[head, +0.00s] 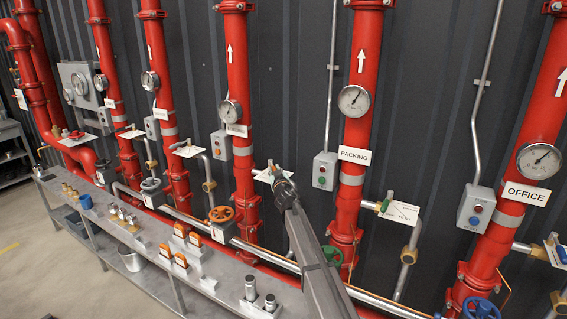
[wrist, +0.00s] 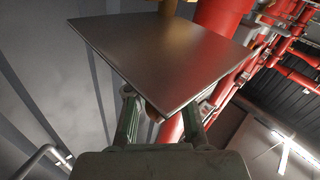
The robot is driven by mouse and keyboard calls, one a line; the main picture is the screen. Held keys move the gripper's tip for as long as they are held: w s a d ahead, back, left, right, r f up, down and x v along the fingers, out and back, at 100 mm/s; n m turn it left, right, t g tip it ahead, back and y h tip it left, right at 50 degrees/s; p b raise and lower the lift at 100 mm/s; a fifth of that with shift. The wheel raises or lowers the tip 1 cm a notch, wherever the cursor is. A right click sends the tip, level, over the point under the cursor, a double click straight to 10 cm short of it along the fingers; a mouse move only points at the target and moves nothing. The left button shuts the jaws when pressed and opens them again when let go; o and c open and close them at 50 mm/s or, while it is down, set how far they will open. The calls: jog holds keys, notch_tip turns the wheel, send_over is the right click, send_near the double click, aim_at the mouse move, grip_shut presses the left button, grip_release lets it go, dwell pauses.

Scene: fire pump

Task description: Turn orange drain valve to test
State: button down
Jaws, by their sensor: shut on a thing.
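The red riser (head: 241,130) with the orange handwheel (head: 221,214) has a small drain valve plate (head: 262,175) on its right, partly covered by my gripper (head: 274,172). In the wrist view a dark flat plate (wrist: 165,50) lies just beyond my gripper (wrist: 160,118) and hides much of what is ahead. The two fingers stand on either side of a small tan-orange piece (wrist: 152,111), apparently the orange drain valve's handle, and are shut on it. The handle's exact angle and most of the valve body are hidden.
The PACKING riser (head: 358,100), with a green drain valve (head: 385,202), stands to the right. The OFFICE riser (head: 520,150) is farther right. A grey bench (head: 150,235) with fittings runs along the front left. A grey conduit (head: 331,80) runs up the wall.

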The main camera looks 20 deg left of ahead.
jog(key=shift+w+r+p, duration=0.15)
jog(key=shift+r+p, duration=0.05)
jog(key=shift+p, duration=0.35)
jog(key=c, duration=1)
grip_release()
jog(key=shift+f, duration=0.15)
jog(key=v, duration=1.2)
jog(key=shift+d, duration=0.15)
